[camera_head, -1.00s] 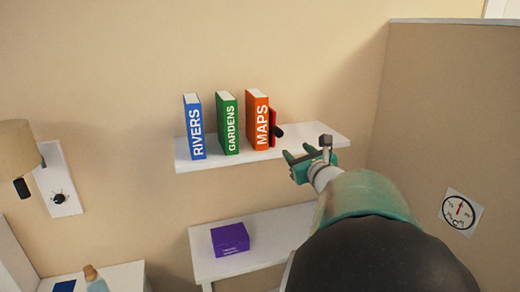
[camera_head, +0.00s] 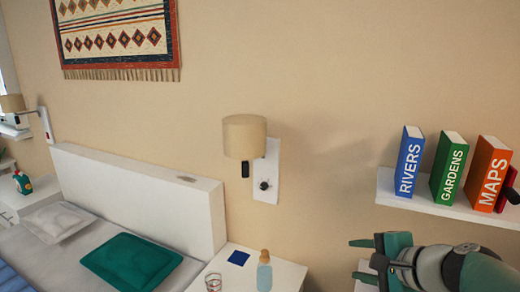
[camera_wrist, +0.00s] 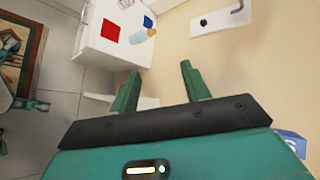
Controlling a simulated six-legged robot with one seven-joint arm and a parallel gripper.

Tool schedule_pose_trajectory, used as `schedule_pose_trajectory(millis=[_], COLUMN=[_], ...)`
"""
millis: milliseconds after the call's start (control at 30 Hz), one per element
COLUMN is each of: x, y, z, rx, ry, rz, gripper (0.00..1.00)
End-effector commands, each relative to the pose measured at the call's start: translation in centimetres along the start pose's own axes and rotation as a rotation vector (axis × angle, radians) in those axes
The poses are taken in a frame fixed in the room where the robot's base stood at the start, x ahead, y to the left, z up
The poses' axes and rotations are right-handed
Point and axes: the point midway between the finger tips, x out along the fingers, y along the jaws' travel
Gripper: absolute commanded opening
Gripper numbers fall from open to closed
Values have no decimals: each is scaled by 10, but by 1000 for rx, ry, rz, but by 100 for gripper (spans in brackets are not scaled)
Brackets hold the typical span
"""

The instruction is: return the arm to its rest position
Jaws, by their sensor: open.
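My gripper (camera_head: 362,260) is at the lower right of the head view, below the left end of the wall shelf (camera_head: 445,207). Its fingers point left, spread apart, with nothing between them. My arm reaches in from the right edge. In the wrist view, the two green fingers of my gripper (camera_wrist: 160,72) are also apart and empty, with wall and a white surface beyond them.
The shelf holds the blue RIVERS book (camera_head: 409,162), green GARDENS book (camera_head: 449,168) and orange MAPS book (camera_head: 490,173). A bottle (camera_head: 264,272) and a glass (camera_head: 213,282) stand on the white nightstand (camera_head: 285,280). A wall lamp (camera_head: 245,137) hangs above; a bed lies left.

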Motion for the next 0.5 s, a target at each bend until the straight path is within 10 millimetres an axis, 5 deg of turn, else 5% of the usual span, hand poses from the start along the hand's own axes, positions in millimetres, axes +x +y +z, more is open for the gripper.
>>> schedule_pose_trajectory(millis=[33, 200, 500], x=[4, 4, -18], y=[12, 59, 104], z=[24, 73, 95], rx=[-142, -631, -1349], ry=[-26, -79, -86], rz=[70, 300, 582], gripper=[47, 47, 47])
